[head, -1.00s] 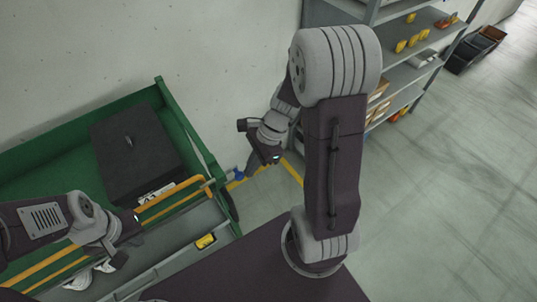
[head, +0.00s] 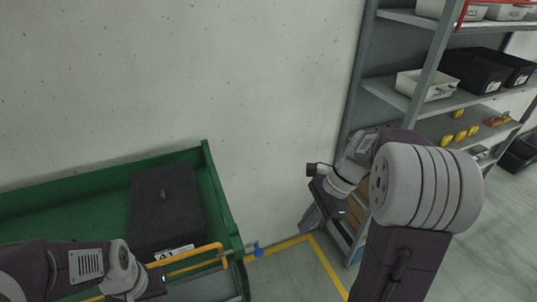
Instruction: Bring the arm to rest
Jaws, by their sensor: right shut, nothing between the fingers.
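My right arm stands raised at the right of the head view. Its right gripper (head: 311,219) hangs down and left from the wrist, in front of the wall and above the floor by the shelf foot. It is shut with nothing in it. My left arm comes in low from the left, over the green cart. Its gripper lies outside the lower picture edge or behind the wrist, so its fingers do not show.
A green cart (head: 222,205) with a black box (head: 165,208) stands at the left against the wall. A grey shelf (head: 385,92) with bins, black boxes and yellow items stands behind my right arm. A yellow line (head: 328,268) marks the floor between them.

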